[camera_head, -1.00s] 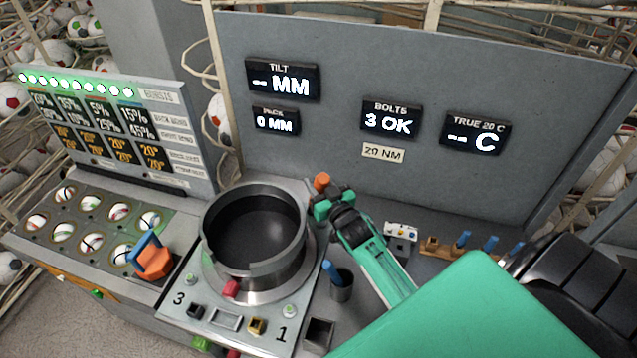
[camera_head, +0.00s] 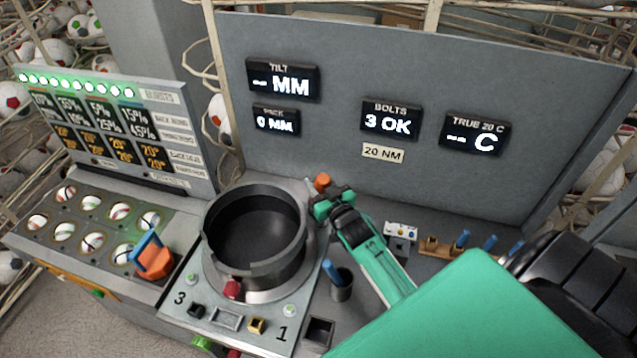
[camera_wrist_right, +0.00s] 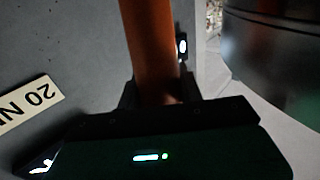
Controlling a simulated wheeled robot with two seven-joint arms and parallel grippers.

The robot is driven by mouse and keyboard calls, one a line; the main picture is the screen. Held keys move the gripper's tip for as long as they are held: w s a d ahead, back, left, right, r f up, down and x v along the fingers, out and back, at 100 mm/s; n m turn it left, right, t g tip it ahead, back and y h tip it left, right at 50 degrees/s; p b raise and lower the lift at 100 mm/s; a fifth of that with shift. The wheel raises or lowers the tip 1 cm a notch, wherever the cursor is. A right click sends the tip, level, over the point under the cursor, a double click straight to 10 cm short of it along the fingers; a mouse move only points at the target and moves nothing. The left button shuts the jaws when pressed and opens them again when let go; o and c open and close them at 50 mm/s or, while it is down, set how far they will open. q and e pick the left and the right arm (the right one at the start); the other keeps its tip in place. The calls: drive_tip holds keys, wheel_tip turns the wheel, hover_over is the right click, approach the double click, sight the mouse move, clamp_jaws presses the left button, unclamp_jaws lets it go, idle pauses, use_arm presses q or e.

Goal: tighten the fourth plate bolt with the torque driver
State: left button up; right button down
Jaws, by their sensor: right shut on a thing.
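My right gripper (camera_head: 324,196) is at the back right of the dark round press pot (camera_head: 255,228). It is shut on the orange torque driver (camera_head: 322,181), whose orange end shows above the jaws. In the right wrist view the orange driver handle (camera_wrist_right: 153,45) stands between the fingers, with the pot's side (camera_wrist_right: 285,60) beside it. The driver's tip and the bolt under it are hidden. The plate (camera_head: 235,312) shows green-lit bolts at its front corners. The BOLTS display (camera_head: 390,119) reads 3 OK. My left gripper is out of view.
A 20 NM label (camera_head: 383,153) is on the grey back panel (camera_head: 330,150). A cup with a blue-handled tool (camera_head: 341,284) stands right of the pot. An orange block with a blue handle (camera_head: 152,258) and a tray of balls (camera_head: 92,222) are at left.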

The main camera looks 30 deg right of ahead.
drive_tip(key=shift+f, duration=0.1)
idle(0.4)
wheel_tip(320, 180, up, 2)
drive_tip(key=shift+w+d+r+p, duration=0.1)
drive_tip(key=shift+r+p, duration=0.15)
drive_tip(key=shift+p, duration=1)
drive_tip(key=shift+r, duration=2.4)
drive_tip(key=shift+f, duration=0.1)
